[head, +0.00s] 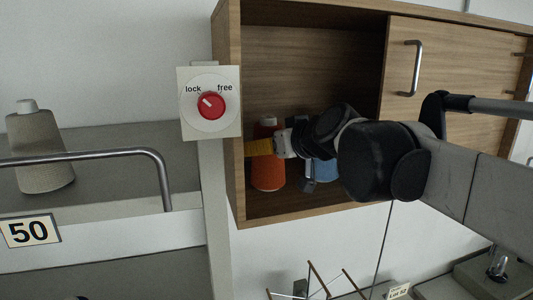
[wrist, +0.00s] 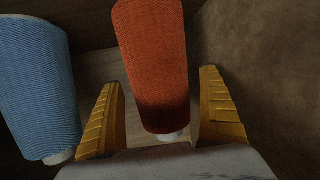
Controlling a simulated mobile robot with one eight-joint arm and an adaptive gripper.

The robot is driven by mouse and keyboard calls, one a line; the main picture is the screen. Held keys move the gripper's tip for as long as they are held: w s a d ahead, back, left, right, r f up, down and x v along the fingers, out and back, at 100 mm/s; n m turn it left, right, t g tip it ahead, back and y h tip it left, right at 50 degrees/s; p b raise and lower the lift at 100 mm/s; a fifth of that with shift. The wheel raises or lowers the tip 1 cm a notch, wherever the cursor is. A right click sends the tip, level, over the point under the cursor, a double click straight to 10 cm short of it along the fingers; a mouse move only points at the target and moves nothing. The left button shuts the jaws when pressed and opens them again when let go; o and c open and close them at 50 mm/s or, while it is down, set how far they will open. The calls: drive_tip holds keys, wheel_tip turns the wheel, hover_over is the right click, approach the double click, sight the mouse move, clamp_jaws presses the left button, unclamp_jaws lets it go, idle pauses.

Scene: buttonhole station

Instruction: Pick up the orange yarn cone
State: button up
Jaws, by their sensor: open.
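The orange yarn cone (head: 268,176) stands inside the open left part of the wooden cabinet, near its left wall. My gripper (head: 260,147) reaches into the cabinet, and a yellow finger crosses in front of the cone's upper part. In the wrist view the orange cone (wrist: 155,60) lies between the two yellow fingers of my open gripper (wrist: 161,80). A narrow gap shows on each side, so the fingers do not appear to grip it. The cone's far end is cut off by the frame.
A blue yarn cone (wrist: 38,90) stands beside the left finger; in the head view it (head: 324,170) is partly hidden by my arm. The cabinet's door (head: 455,90) covers its right side. A lock/free switch (head: 210,104) points towards lock. A grey cone (head: 40,155) stands on the left shelf.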

drive_tip(key=shift+s, duration=0.15)
drive_tip(key=shift+c, duration=0.7)
drive_tip(key=c, duration=1.3)
